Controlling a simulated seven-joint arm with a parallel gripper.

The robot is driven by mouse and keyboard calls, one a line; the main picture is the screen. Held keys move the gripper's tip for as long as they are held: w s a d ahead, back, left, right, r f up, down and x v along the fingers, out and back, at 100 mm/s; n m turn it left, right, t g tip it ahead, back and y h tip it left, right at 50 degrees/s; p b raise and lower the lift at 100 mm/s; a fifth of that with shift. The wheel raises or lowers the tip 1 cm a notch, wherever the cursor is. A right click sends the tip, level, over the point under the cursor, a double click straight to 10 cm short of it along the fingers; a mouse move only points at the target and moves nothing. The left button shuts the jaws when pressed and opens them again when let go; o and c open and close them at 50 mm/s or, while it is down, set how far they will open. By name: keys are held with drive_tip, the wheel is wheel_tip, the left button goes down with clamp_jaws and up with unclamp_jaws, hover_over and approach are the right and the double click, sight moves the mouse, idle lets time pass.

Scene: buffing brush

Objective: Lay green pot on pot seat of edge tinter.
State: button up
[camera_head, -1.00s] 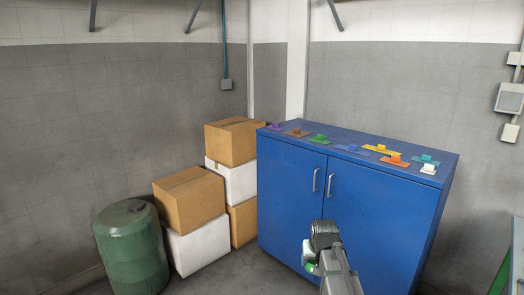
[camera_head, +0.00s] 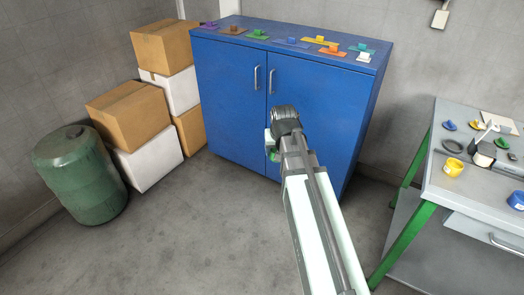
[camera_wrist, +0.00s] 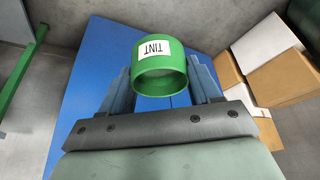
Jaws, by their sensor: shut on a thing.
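The green pot (camera_wrist: 160,72) is in my gripper (camera_wrist: 160,85), between the two fingers. It is a short open cup with a white label reading TINT, upside down in the wrist view. In the head view only a bit of the pot (camera_head: 272,155) shows beside my gripper (camera_head: 271,143), in front of the blue cabinet. On the grey workbench (camera_head: 440,185) at the right stands a small black and white device (camera_head: 484,154). I cannot tell whether it is the edge tinter, and no pot seat can be made out.
Coloured plates lie on the blue cabinet (camera_head: 225,95). Boxes (camera_head: 126,116) and a green drum (camera_head: 80,175) stand left. Floor between cabinet and bench is clear.

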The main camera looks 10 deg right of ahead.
drive_tip(key=w+d+r+m+g+h, duration=0.15)
drive_tip(key=d+m, duration=0.25)
drive_tip(key=d, duration=1.4)
drive_tip(key=w+d+r+m+h, duration=0.1)
drive_tip(key=w+d+r+m, duration=0.2)
drive_tip(key=d, duration=1.5)
drive_tip(key=s+d+r+m+g+h, duration=0.1)
drive_tip(key=s+d+m, duration=0.3)
drive_tip(key=d, duration=0.8)
drive_tip(key=s+d+r+m+g, duration=0.15)
drive_tip(key=s+d, duration=0.45)
drive_tip(key=d, duration=0.6)
drive_tip(key=s+d+r+m+h, duration=0.1)
drive_tip(key=s+d+m, duration=0.4)
drive_tip(key=d, duration=0.7)
drive_tip(key=shift+n+y, duration=0.25)
drive_tip(key=shift+n, duration=0.4)
drive_tip(key=shift+s+a+f, duration=0.1)
drive_tip(key=shift+a+f, duration=0.05)
drive_tip(key=shift+f, duration=1.6)
drive_tip(key=shift+s+a+f, duration=0.1)
drive_tip(key=shift+a+f, duration=0.05)
drive_tip(key=shift+f, duration=1.55)
drive_tip(key=shift+f, duration=0.4)
drive_tip(key=o, duration=1.3)
drive_tip(key=shift+c, duration=0.2)
